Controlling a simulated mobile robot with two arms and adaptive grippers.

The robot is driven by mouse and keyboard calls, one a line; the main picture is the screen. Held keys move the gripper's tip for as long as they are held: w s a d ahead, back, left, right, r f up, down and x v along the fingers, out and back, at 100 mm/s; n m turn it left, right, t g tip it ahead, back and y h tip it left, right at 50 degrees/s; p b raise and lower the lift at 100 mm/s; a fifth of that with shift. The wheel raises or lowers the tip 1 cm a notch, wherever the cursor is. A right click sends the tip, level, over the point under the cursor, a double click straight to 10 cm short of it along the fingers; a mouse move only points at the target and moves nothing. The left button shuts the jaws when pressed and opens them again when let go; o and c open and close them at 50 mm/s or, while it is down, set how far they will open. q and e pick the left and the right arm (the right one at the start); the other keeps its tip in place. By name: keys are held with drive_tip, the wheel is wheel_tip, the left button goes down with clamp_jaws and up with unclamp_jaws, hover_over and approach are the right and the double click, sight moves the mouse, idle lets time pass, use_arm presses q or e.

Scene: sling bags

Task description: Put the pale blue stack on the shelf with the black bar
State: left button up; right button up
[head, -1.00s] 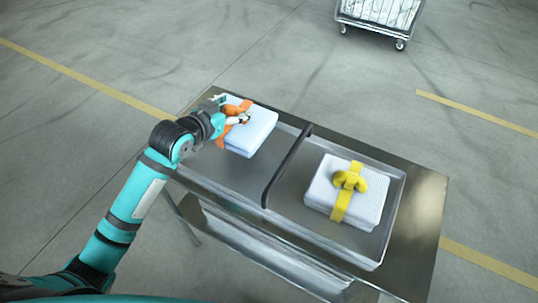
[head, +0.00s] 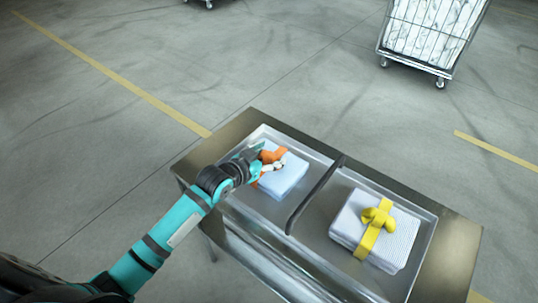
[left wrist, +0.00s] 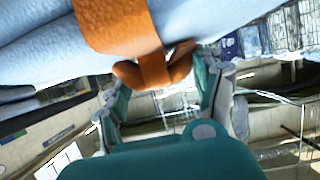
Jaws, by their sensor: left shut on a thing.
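The pale blue stack (head: 287,178) is a folded pile with an orange strap and knot. It is over the left compartment of a metal cart (head: 250,213); I cannot tell whether it touches the bottom. My left gripper (head: 268,167) is shut on the orange knot at its top left. In the left wrist view, the teal fingers (left wrist: 155,75) flank the orange knot (left wrist: 153,68), with the pale blue cloth (left wrist: 215,22) filling the top. A black bar (head: 314,195) runs across the cart top between the two compartments. My right gripper is out of view.
A white stack (head: 398,245) with a yellow strap and bow lies in the right compartment. A wire cage trolley (head: 432,35) of white items stands far right. The floor around the cart is open, with yellow lines.

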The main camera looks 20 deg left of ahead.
use_arm(q)
drive_tip(key=o, duration=1.8)
drive_tip(key=shift+c, duration=0.2)
drive_tip(key=shift+s+r, duration=0.1)
drive_tip(key=v, duration=1.2)
